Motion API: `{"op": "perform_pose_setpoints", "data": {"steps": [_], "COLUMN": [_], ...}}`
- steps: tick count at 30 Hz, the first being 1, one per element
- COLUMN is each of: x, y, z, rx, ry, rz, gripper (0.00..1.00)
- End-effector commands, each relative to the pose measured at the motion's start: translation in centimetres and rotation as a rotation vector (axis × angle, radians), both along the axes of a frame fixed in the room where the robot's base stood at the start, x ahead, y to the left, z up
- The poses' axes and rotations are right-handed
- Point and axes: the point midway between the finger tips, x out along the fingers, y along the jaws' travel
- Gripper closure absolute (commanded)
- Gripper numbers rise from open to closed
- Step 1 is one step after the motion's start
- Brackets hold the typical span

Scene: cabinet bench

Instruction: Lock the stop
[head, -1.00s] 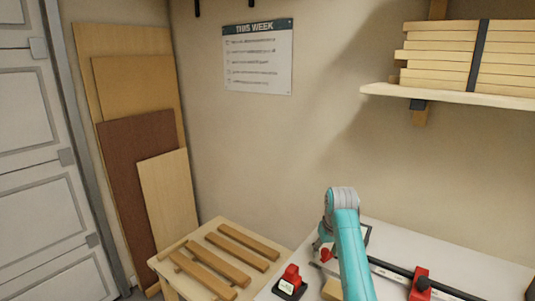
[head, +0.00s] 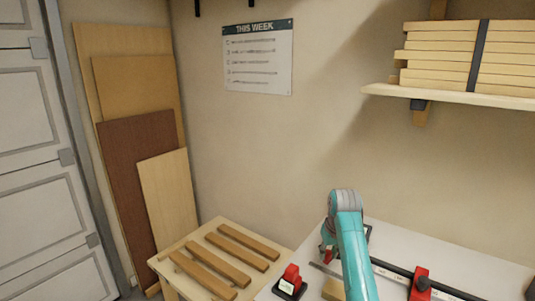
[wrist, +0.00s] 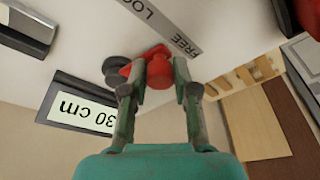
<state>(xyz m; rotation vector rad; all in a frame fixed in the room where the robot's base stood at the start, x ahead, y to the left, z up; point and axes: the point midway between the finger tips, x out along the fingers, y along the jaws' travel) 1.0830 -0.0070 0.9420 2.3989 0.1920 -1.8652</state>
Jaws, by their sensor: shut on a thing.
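A red knob (wrist: 159,70) with a small pointed tab sits between my fingertips in the wrist view. My gripper (wrist: 153,85) is shut on it, one finger on each side. A grey label strip (wrist: 160,22) beside the knob reads FREE and LOCK, upside down. The pointed tab faces left in the picture, away from the FREE end. A dark round part (wrist: 116,70) shows beside the knob. In the head view my arm hides most of the knob; a bit of red (head: 327,255) shows at its left.
A black-framed sign (wrist: 82,115) reading 30 cm stands close to my gripper. A dark rail (head: 450,290) with a red block (head: 420,282) runs along the white bench (head: 455,262). A red-and-black device (head: 290,281) stands at the bench's left end.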

Motion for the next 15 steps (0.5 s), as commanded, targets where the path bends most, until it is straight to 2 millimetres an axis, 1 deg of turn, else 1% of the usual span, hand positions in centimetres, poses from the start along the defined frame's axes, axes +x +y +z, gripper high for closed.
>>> {"op": "perform_pose_setpoints", "data": {"steps": [1, 6, 15], "x": [-0.19, -0.63, -0.66], "y": [-0.37, -0.87, -0.87], "z": [-0.04, 0.04, 0.06], "rx": [-0.001, -0.002, -0.001], "ry": [0.0, -0.002, -0.001], "rz": [-0.003, -0.004, -0.003], "gripper": [0.81, 0.81, 0.81]}}
